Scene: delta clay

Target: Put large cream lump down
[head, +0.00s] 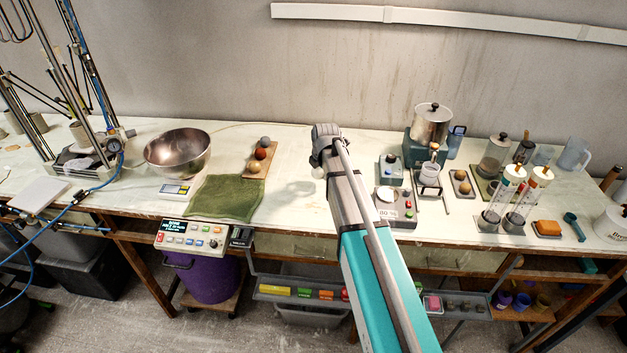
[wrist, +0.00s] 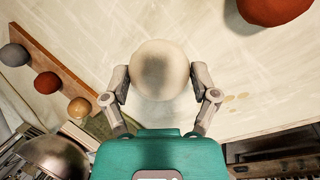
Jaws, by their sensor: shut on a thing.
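The large cream lump (wrist: 158,68) is round and pale and sits between the two fingers of my gripper (wrist: 161,84) in the wrist view. The fingers are shut on its sides. In the head view my gripper (head: 326,146) is over the middle of the white worktop, with a small part of the lump (head: 318,173) showing beneath it. My own arm hides much of that spot. I cannot tell whether the lump touches the worktop (head: 285,150).
A wooden board (head: 251,171) with grey, red and tan balls, a green cloth (head: 225,197) and a steel bowl (head: 178,152) stand left. A large red-brown lump (wrist: 270,8) lies at the wrist view's upper right. Devices, including a grey box (head: 398,206), crowd the right.

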